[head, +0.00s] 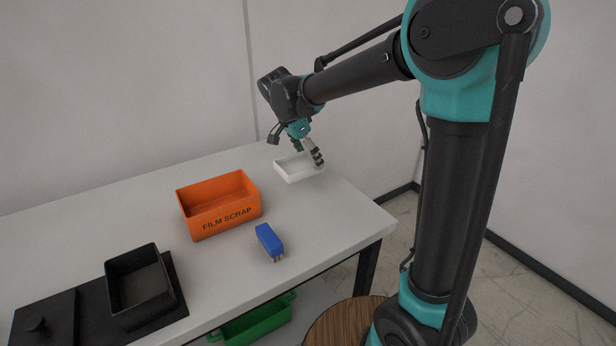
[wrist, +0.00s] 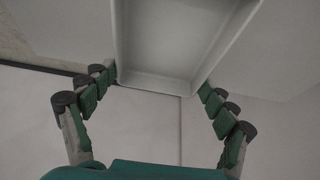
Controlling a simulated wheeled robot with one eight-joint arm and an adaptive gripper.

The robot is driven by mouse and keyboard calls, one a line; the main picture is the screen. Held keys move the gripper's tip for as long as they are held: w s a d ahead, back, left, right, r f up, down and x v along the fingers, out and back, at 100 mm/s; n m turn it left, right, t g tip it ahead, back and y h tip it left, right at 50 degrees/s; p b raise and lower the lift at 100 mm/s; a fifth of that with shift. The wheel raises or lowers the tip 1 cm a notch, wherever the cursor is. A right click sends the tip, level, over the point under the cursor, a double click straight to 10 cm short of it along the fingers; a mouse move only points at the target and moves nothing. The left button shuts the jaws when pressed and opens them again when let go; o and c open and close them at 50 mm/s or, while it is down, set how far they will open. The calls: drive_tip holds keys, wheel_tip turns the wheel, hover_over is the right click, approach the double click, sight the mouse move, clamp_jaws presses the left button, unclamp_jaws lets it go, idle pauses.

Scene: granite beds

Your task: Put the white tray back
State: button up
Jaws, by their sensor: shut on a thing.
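The white tray (head: 291,173) is shallow, open and empty, at the far right end of the white table in the head view. My gripper (head: 310,158) is shut on the tray, over its right end. In the wrist view, the two green-padded fingers of my gripper (wrist: 158,86) press on opposite sides of the near end of the tray (wrist: 180,40). The tray looks about level. I cannot tell whether its underside touches the table or is slightly above it.
An orange FILM SCRAP bin (head: 222,217) stands left of the tray on the table (head: 330,225). A blue block-like object (head: 269,241) lies in front. A black open box (head: 138,285) sits on a black mat, front left. A green crate (head: 255,322) is below the table.

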sight(296, 170)
drive_tip(key=shift+f, duration=3.65)
drive_tip(key=o, duration=1.2)
drive_tip(key=shift+f, duration=0.1)
drive_tip(key=v, duration=1.2)
